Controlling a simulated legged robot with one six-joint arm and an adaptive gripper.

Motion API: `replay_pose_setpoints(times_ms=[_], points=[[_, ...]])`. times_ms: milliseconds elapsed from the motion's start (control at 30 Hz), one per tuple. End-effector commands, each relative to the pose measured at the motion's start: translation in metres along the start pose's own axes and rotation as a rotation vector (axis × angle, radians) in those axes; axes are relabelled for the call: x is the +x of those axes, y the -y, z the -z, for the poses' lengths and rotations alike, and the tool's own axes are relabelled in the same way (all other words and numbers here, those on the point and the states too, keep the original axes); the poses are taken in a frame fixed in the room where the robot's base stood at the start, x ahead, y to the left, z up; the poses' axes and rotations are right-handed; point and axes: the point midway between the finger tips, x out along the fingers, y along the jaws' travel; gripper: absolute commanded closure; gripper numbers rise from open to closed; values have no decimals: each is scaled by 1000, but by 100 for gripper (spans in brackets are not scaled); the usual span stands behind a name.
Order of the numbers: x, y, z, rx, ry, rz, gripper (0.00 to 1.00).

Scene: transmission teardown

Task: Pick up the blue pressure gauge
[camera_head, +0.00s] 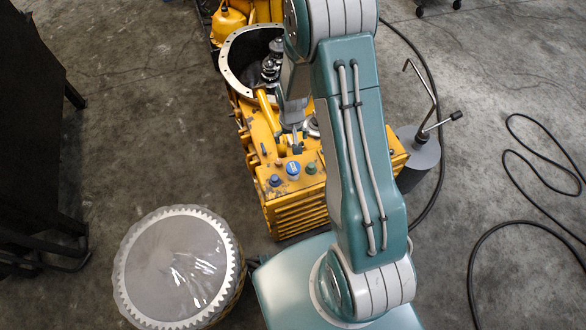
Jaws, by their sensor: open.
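The blue pressure gauge (293,168) is a small round part with a bright blue, pale-marked face. It sits upright on the front end of the yellow transmission housing (300,205). A darker blue cap (275,181) stands to its left and a green cap (311,169) to its right. My gripper (297,148) is just behind the gauge in the picture, pointing down, small and partly hidden by my arm. It is open and holds nothing that I can see. Whether its fingertips touch anything is too small to tell.
A large toothed ring (127,290) with a clear cover stands at lower left. A grey canister with a bent rod (420,160) stands right of the housing. Black hoses (476,265) lie on the floor at right. A dark bench (30,120) fills the left edge.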

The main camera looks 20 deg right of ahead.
Motion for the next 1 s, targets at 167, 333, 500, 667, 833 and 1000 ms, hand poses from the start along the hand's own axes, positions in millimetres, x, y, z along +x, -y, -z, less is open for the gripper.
replay_pose_setpoints(times_ms=[167,333,500,667,833,1000], points=[[46,-4,-9,12,39,-3,0],[62,-5,-12,16,48,-3,0],[84,-5,-14,16,52,-4,0],[107,-5,-15,16,51,-3,0],[119,-5,-15,16,48,-3,0],[141,-4,-17,15,51,-3,0]])
